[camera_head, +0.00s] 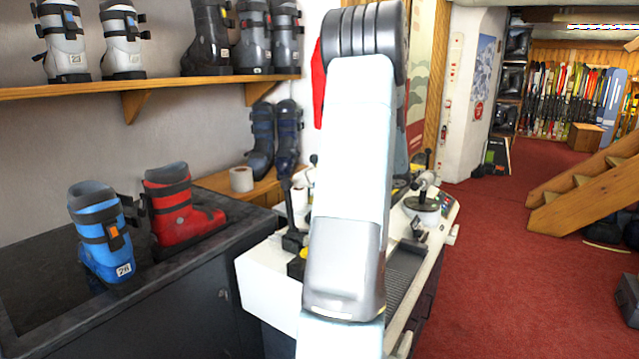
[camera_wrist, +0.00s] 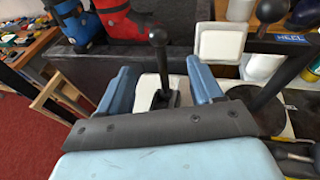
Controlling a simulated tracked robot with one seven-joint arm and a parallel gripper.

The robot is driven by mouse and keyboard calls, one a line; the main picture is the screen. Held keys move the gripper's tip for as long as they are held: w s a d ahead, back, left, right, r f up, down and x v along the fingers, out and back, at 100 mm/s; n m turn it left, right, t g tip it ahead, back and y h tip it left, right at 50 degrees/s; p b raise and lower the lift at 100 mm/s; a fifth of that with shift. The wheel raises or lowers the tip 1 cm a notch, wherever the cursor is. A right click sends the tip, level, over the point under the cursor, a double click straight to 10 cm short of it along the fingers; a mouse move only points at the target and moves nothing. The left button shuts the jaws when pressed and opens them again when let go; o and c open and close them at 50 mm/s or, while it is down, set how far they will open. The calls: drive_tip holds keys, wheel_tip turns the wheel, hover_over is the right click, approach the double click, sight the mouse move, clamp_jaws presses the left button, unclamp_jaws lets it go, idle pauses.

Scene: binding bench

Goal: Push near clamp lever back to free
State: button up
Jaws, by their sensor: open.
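In the wrist view a black lever (camera_wrist: 158,58) with a ball knob stands nearly upright from a white base. My gripper (camera_wrist: 163,78) is open, with one blue finger on each side of the lever. Gaps show between the lever and both fingers; I cannot tell the depth between them. In the head view a black lever (camera_head: 288,205) rises from a dark clamp on the white bench (camera_head: 262,285), left of my arm. My gripper is hidden there behind my arm. Another black-knobbed lever (camera_head: 428,162) stands farther back.
A blue boot (camera_head: 100,235) and a red boot (camera_head: 180,208) stand on the dark counter at left. In the wrist view a white pad (camera_wrist: 221,42) is right of the lever, near a "HEEL" label (camera_wrist: 291,38). Red carpet (camera_head: 510,270) is open at right.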

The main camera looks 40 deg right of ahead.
drive_tip(key=shift+c, duration=0.5)
drive_tip(key=shift+s+f, duration=0.1)
drive_tip(key=shift+f, duration=0.05)
drive_tip(key=shift+c, duration=0.6)
drive_tip(key=s+f+t, duration=0.1)
drive_tip(key=f, duration=0.1)
drive_tip(key=s+f+t, duration=0.2)
drive_tip(key=s+f+t+y, duration=0.1)
drive_tip(key=f, duration=0.1)
drive_tip(key=shift+s+d+m, duration=0.3)
drive_tip(key=shift+d+m, duration=0.05)
drive_tip(key=shift+m, duration=0.05)
drive_tip(key=c, duration=0.9)
drive_tip(key=shift+s+f+t, duration=0.2)
drive_tip(key=shift+s+t, duration=0.2)
drive_tip(key=shift+t, duration=0.3)
clamp_jaws()
wheel_tip(320, 180, up, 3)
hover_over(290, 208)
drive_tip(key=s+d, duration=0.2)
drive_tip(key=s, duration=0.1)
drive_tip(key=shift+w+f, duration=0.1)
